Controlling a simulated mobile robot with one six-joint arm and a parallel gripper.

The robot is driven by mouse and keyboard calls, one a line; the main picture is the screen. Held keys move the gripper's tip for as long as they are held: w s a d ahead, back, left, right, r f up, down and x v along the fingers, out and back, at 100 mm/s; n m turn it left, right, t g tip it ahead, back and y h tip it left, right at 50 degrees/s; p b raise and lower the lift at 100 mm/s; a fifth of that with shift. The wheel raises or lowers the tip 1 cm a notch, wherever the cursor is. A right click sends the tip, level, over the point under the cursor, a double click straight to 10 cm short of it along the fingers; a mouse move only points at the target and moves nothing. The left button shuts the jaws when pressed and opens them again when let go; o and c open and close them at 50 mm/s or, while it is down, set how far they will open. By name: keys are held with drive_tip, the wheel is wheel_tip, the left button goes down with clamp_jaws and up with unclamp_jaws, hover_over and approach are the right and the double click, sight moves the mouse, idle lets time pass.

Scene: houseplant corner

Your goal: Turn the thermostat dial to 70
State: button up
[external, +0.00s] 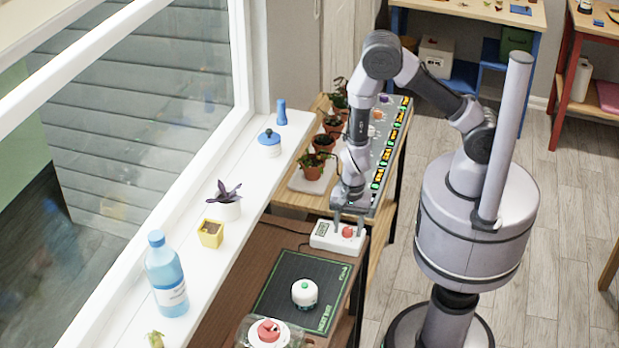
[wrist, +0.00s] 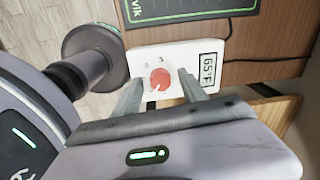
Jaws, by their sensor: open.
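The thermostat (external: 337,236) is a white box on the brown bench, with a red dial and a small display. In the wrist view the red dial (wrist: 160,79) sits between my two fingers, and the display (wrist: 208,70) reads 65°F. My gripper (wrist: 158,88) is open, with one finger on each side of the dial and a gap to it. In the external view my gripper (external: 348,226) points down over the thermostat; whether the fingertips touch its face cannot be told.
A black heat mat (external: 275,285) with a white, green-knobbed pot lies in front of the thermostat. Potted plants (external: 312,168) and a long panel with lit displays (external: 385,165) stand behind. A blue bottle (external: 167,275) stands on the windowsill. A cable runs from the thermostat.

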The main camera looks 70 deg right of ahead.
wheel_tip(320, 180, up, 18)
drive_tip(key=p, duration=1.6)
drive_tip(key=shift+s+f+p, duration=0.25)
drive_tip(key=shift+s+p, duration=0.05)
drive_tip(key=shift+s, duration=0.1)
drive_tip(key=shift+f, duration=0.1)
wheel_tip(320, 180, up, 17)
drive_tip(key=n+t+y+b, duration=0.45)
drive_tip(key=n+b, duration=0.55)
drive_tip(key=b, duration=0.7)
hover_over(350, 230)
drive_tip(key=s+a, duration=0.1)
drive_tip(key=s, duration=0.2)
drive_tip(key=s+d+r+n+h+b, duration=0.1)
drive_tip(key=s+d+n+h+b, duration=0.1)
drive_tip(key=s, duration=0.4)
drive_tip(key=shift+s+d+t, duration=0.4)
drive_tip(key=shift+d+t, duration=0.05)
drive_tip(key=shift+d, duration=0.4)
